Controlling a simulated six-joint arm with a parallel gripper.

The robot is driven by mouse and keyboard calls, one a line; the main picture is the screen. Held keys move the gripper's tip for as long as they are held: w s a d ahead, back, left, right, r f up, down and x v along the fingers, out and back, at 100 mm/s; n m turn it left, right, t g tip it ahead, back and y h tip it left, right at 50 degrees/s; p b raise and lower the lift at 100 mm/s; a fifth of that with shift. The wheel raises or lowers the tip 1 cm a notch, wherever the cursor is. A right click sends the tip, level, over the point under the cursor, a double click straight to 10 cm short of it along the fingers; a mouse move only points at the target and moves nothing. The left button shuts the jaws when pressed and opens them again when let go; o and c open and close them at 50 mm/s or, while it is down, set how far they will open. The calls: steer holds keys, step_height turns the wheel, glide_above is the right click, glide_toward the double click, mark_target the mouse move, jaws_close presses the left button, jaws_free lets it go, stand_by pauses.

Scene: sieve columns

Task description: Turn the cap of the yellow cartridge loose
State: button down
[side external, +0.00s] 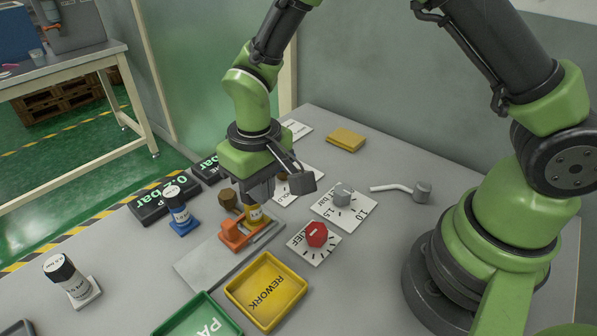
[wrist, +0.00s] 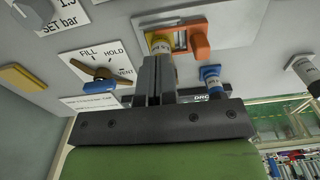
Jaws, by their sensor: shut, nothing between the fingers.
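The yellow cartridge (side external: 254,214) stands upright in an orange clamp (side external: 233,236) on a grey metal plate. It also shows in the wrist view (wrist: 160,46), just beyond my fingertips. My gripper (side external: 259,192) points down over the cartridge's top end. In the wrist view my gripper (wrist: 158,62) has its two fingers together, with nothing seen between them.
A blue-based cartridge (side external: 178,208) and a white cartridge (side external: 68,275) stand to the left. A yellow REWORK tray (side external: 295,303) and a green tray (side external: 207,306) lie in front. The red knob (side external: 317,234) and grey set knob (side external: 343,193) are at the right.

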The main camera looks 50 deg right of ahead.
steer(key=shift+d+f, duration=0.45)
steer(key=shift+f, duration=0.1)
steer(key=shift+s, duration=0.45)
step_height(320, 180, up, 6)
steer(key=shift+a+r, duration=0.1)
stand_by(0.4)
steer(key=s+d+r+m+t+y, duration=0.1)
steer(key=s+d+r+m+t, duration=0.3)
steer(key=r, duration=0.9)
steer(key=s+d+r+t, duration=0.1)
steer(key=s+d, duration=0.1)
steer(key=s, duration=0.3)
steer(key=s+d+r+t, duration=0.2)
steer(key=s, duration=0.4)
steer(key=shift+d+r+y, duration=0.3)
steer(key=shift+y, duration=0.1)
